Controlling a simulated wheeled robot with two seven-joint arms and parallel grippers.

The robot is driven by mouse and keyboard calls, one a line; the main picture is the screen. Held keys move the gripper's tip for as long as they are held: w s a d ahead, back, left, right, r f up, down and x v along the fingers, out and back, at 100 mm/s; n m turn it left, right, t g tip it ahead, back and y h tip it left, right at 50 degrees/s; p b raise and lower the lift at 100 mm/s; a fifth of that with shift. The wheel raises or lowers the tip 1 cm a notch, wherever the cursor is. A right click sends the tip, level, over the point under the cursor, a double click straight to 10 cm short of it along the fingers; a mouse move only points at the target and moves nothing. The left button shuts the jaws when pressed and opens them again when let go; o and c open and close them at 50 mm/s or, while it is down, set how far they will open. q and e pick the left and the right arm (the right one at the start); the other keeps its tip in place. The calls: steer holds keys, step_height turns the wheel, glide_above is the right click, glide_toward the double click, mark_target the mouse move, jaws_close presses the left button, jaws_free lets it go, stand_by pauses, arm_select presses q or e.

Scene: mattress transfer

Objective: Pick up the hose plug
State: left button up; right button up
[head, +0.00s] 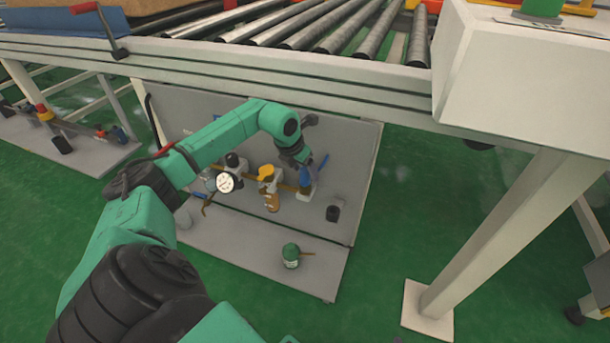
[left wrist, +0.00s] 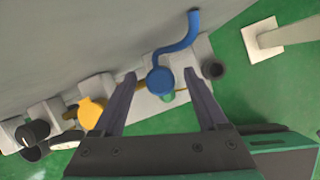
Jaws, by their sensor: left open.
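My left gripper (head: 303,180) reaches down in front of the grey panel under the conveyor. In the left wrist view the gripper (left wrist: 160,78) is open, its two fingers on either side of a blue round cap with a curved blue handle (left wrist: 180,45). No contact can be made out. The blue handle (head: 322,162) also shows in the head view, beside the gripper. A dark round fitting (head: 333,213) sits right of the gripper; it also shows in the left wrist view (left wrist: 213,69). I cannot tell for sure which piece is the hose plug. My right gripper is out of view.
A yellow-topped valve (head: 267,175) and a round white gauge (head: 226,182) sit left of the gripper. A green-topped fitting (head: 291,252) is on the lower grey board (head: 235,262). The conveyor frame (head: 250,68) overhangs above; a white leg (head: 490,240) stands at right.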

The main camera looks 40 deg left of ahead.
mark_target(307, 175)
arm_select(q)
steer(key=x, duration=0.3)
steer(key=shift+f+b, duration=0.25)
steer(key=shift+b, duration=0.05)
steer(key=shift+r, duration=0.1)
steer(key=shift+c, duration=1)
jaws_close()
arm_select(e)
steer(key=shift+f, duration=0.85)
arm_select(q)
steer(key=shift+r, duration=0.15)
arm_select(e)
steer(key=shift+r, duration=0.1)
